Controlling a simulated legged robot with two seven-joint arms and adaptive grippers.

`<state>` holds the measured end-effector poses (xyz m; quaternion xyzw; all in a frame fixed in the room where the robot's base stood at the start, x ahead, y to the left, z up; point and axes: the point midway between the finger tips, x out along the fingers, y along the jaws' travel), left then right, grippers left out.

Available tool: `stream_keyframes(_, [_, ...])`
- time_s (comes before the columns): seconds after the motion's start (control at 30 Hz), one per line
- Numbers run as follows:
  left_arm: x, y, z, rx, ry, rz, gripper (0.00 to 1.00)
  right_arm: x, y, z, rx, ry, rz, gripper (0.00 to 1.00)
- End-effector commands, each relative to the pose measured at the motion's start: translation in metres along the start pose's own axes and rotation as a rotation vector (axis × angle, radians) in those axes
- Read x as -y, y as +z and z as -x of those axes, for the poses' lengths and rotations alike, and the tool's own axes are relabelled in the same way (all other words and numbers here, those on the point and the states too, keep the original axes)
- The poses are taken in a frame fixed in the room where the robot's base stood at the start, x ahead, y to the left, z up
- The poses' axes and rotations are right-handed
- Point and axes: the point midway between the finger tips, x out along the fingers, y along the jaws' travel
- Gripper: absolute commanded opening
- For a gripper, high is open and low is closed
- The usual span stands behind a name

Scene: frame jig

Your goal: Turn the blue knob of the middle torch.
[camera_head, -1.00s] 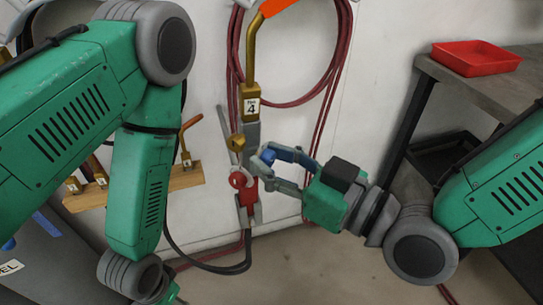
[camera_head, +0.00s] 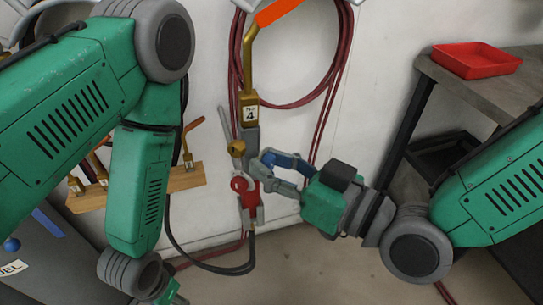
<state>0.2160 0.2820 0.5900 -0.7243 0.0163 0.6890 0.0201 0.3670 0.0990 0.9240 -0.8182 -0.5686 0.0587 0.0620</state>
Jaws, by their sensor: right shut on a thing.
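The middle torch (camera_head: 250,135) hangs upright on the white wall, with a brass neck and a label reading No 4. A red knob (camera_head: 240,184) and a brass knob (camera_head: 236,148) show on its left side. The blue knob (camera_head: 268,158) is on its right side, partly covered by my fingers. My right gripper (camera_head: 270,168) reaches in from the right and is shut on the blue knob, with one finger above and one below.
Dark red hoses (camera_head: 318,100) loop on the wall behind the torch. A wooden rack (camera_head: 190,180) with small brass torch tips stands at the left, partly behind my left arm. A red tray (camera_head: 476,60) sits on a grey bench (camera_head: 450,83) at the right.

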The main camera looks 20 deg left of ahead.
Motion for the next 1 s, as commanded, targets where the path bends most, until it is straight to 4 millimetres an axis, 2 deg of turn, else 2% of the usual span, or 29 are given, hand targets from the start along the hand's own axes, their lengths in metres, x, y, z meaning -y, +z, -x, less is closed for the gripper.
stream_keyframes(0.2, [0.000,-0.001,0.021,0.000,0.000,0.000,0.43,0.000,-0.004,0.000,0.028,0.002,-0.183,0.00])
stream_keyframes(0.5, [0.000,-0.002,0.040,0.000,0.000,0.000,0.43,0.000,-0.003,0.000,0.064,0.002,-0.421,0.00])
stream_keyframes(1.0, [0.000,-0.003,0.051,0.000,0.000,0.000,0.43,0.002,-0.002,0.000,0.095,-0.001,-0.615,0.00])
